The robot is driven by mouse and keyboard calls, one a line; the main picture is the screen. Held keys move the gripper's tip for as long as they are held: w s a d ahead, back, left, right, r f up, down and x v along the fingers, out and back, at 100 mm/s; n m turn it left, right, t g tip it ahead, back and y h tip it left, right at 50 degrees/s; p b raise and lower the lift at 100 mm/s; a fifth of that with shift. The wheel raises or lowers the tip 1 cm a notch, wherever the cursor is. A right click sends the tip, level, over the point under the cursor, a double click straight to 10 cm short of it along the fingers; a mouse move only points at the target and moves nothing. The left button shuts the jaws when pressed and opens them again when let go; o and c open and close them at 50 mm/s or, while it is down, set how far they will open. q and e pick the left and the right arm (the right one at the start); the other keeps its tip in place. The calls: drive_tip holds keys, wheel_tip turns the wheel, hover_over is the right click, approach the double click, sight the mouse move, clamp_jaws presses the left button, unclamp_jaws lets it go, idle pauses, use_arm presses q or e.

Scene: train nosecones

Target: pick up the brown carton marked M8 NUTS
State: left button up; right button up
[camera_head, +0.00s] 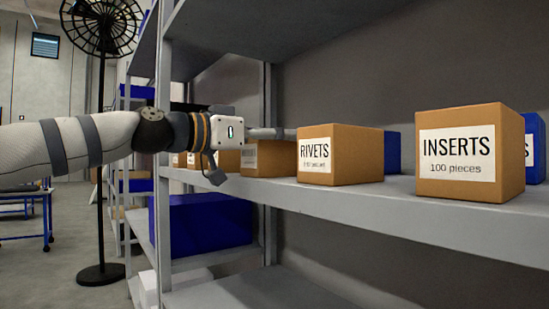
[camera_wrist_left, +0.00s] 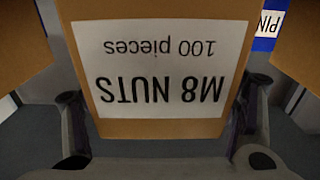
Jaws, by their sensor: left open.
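The brown carton marked M8 NUTS (camera_wrist_left: 160,128) fills the middle of the left wrist view, its white label upside down. My left gripper (camera_wrist_left: 158,112) is open, with one finger on each side of the carton's label face. No contact between fingers and carton is clear. In the head view my left gripper (camera_head: 238,152) reaches in from the left at the shelf's front, before a group of brown cartons. It partly covers them, and I cannot tell there which one is the M8 NUTS carton. My right gripper is not in view.
A RIVETS carton (camera_head: 340,155) and an INSERTS carton (camera_head: 470,153) stand on the grey shelf (camera_head: 390,205) to the right. Blue boxes (camera_head: 534,148) sit behind. Brown cartons flank the carton in the wrist view (camera_wrist_left: 300,50). A shelf board (camera_head: 255,25) runs above.

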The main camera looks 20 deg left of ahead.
use_arm(q)
drive_tip(key=shift+r, duration=0.1)
drive_tip(key=c, duration=1.6)
drive_tip(key=shift+r, duration=0.3)
wheel_tip(320, 180, up, 3)
drive_tip(key=shift+s+r, duration=0.1)
drive_tip(key=shift+s, duration=0.05)
drive_tip(key=shift+c, duration=0.2)
drive_tip(key=s+d+r+p, duration=0.1)
drive_tip(key=s+d+r, duration=0.2)
drive_tip(key=s, duration=0.3)
drive_tip(key=s+d+r+p, duration=0.1)
drive_tip(key=s+d+r, duration=0.2)
drive_tip(key=s+r, duration=0.2)
drive_tip(key=shift+s+d+r+p, duration=0.35)
drive_tip(key=shift+s+r+p, duration=0.05)
drive_tip(key=shift+r, duration=0.15)
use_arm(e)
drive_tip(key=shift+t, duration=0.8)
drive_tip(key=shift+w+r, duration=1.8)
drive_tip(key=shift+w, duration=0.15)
